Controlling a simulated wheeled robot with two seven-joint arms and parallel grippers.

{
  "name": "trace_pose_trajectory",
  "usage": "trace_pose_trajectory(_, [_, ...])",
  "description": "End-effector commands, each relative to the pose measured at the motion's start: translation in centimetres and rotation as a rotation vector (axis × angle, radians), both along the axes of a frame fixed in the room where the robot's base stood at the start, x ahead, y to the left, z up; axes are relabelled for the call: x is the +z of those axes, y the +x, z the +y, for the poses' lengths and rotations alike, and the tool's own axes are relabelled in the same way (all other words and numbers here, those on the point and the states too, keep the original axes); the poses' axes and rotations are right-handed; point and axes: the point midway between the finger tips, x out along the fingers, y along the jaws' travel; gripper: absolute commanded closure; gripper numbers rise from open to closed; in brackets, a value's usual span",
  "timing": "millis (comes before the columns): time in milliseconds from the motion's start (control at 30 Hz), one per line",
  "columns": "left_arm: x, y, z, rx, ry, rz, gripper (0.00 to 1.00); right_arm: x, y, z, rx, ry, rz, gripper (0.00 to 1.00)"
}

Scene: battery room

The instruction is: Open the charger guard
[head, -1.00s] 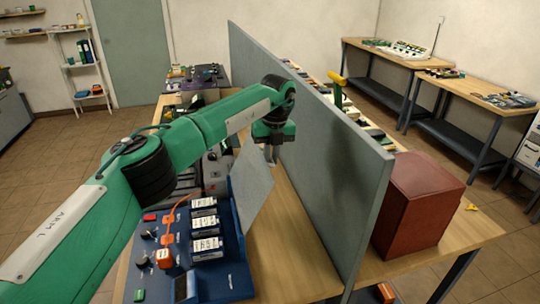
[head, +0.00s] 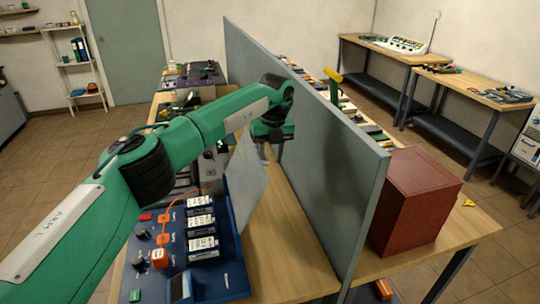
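The charger guard, a pale grey flat panel (head: 246,185), stands tilted along the right edge of the blue charger (head: 225,262). The charger's face with its battery packs (head: 202,225) is uncovered to the left of the panel. My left gripper (head: 272,148) is just beyond the panel's far upper end, between it and the tall grey divider. Its fingertips are small and partly hidden, so I cannot tell whether they touch the panel or are open. My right gripper is not in view.
The tall grey divider (head: 330,165) runs along the bench close to the right of my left gripper. A dark red box (head: 415,200) stands beyond it. Bare wooden bench top (head: 285,245) lies between panel and divider. An orange cable (head: 180,205) crosses the charger.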

Motion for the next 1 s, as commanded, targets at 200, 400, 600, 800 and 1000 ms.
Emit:
trace_pose_trajectory(200, [0.1, 0.0, -0.1, -0.001, -0.002, -0.001, 0.67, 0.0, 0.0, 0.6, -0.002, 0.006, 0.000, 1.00])
trace_pose_trajectory(400, [1.2, 0.1, -0.2, -0.001, -0.002, -0.005, 0.67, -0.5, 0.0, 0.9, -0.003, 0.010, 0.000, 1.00])
trace_pose_trajectory(600, [5.3, 0.2, -0.5, 0.000, -0.001, -0.007, 0.67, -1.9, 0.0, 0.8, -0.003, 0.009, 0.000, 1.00])
trace_pose_trajectory(800, [10.0, 0.2, -0.8, 0.002, -0.001, -0.004, 0.67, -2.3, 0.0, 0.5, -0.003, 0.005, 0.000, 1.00])
trace_pose_trajectory(1000, [12.7, 0.3, -1.0, 0.001, -0.001, -0.001, 0.67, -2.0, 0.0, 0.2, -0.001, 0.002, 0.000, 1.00])
